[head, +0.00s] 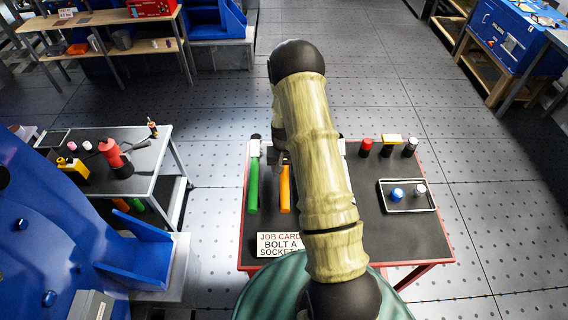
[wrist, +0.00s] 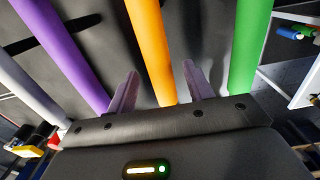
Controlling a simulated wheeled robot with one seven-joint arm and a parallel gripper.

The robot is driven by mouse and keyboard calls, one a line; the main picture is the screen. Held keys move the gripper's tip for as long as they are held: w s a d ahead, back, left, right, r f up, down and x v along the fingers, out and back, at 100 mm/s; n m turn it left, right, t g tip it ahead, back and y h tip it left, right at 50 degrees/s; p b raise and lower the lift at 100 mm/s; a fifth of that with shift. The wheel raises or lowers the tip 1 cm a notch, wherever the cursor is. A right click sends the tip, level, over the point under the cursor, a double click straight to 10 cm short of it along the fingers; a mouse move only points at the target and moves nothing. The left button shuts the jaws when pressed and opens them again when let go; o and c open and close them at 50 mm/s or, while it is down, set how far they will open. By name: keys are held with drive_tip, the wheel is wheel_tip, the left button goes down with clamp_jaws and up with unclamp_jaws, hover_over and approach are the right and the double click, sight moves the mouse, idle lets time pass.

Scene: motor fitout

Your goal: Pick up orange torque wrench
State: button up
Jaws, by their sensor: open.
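The orange torque wrench (wrist: 150,45) shows its orange handle in the wrist view, running down between my gripper's (wrist: 161,70) two fingers. The fingers stand apart, one on each side of the handle, with gaps, and I see no contact. The depth between fingertips and handle is hard to judge. In the head view the orange handle (head: 285,190) lies on the red-edged table, just left of my arm. My arm hides the wrench's upper end and most of my gripper.
A green handle (wrist: 248,45) lies close on the right and a purple one (wrist: 62,50) on the left in the wrist view. The table (head: 345,245) also holds a job card (head: 280,244), a tray (head: 407,209) with small parts, and several sockets at the back right.

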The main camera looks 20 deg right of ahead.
drive_tip(key=shift+f, duration=0.15)
drive_tip(key=shift+w+f+p, duration=0.1)
drive_tip(key=shift+f+p, duration=1.2)
drive_tip(key=shift+f, duration=1.15)
clamp_jaws()
